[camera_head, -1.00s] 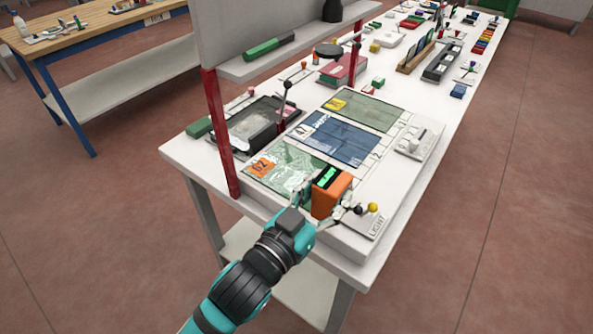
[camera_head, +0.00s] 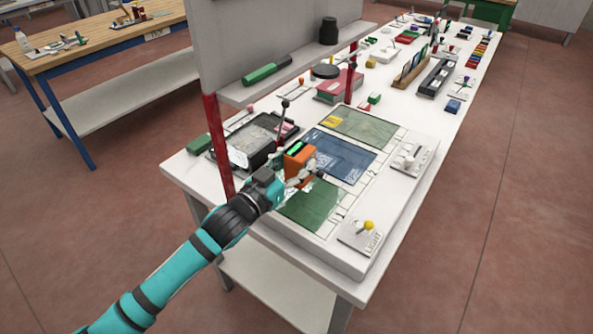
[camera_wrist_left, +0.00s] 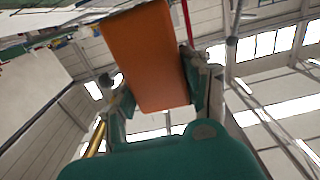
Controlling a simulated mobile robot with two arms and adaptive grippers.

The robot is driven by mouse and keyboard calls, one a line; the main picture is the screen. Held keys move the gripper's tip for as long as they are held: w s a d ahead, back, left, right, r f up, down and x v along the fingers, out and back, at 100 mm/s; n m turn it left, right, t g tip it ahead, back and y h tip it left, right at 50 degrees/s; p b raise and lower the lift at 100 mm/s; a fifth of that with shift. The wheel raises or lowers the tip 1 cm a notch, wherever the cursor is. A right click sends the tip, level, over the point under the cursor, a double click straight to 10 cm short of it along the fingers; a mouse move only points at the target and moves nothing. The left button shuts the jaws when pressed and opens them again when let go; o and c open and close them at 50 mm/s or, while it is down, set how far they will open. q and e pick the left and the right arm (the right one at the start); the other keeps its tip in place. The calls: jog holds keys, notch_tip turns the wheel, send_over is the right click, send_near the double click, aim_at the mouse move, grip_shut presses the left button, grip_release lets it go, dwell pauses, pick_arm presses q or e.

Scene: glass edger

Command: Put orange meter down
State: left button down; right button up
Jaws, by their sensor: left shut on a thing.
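The orange meter (camera_head: 299,166) has a green lit display on its top face. My left gripper (camera_head: 296,179) is shut on it, and the meter appears raised above the white bench. In the left wrist view the orange meter (camera_wrist_left: 153,58) sits between the two fingers of my left gripper (camera_wrist_left: 155,85). In the head view the meter is over the area between the dark tray (camera_head: 252,141) and the blue glass panel (camera_head: 345,158). My right gripper is not in view.
A green panel (camera_head: 308,205) lies at the bench's near end, beside a LIGHT switch block (camera_head: 362,238). A lever (camera_head: 283,122) stands close behind the meter. A red post (camera_head: 217,140) and a shelf (camera_head: 300,62) rise on the left.

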pick_arm(q)
notch_tip(320, 180, down, 2)
jog(key=shift+f+p, duration=0.25)
jog(key=shift+p, duration=0.35)
jog(key=shift+s+d+f, duration=0.1)
jog(key=shift+s+f, duration=0.05)
jog(key=shift+f, duration=0.1)
jog(key=shift+f, duration=0.25)
jog(key=c, duration=0.6)
grip_release()
jog(key=shift+f+b, duration=0.1)
jog(key=shift+b, duration=0.4)
jog(key=b+v, duration=0.1)
jog(key=v, duration=0.4)
jog(key=b+v, duration=0.1)
jog(key=v, duration=0.5)
jog(key=r+b+v, duration=0.1)
jog(key=v, duration=0.5)
jog(key=shift+s+r, duration=0.1)
jog(key=shift+s, duration=0.05)
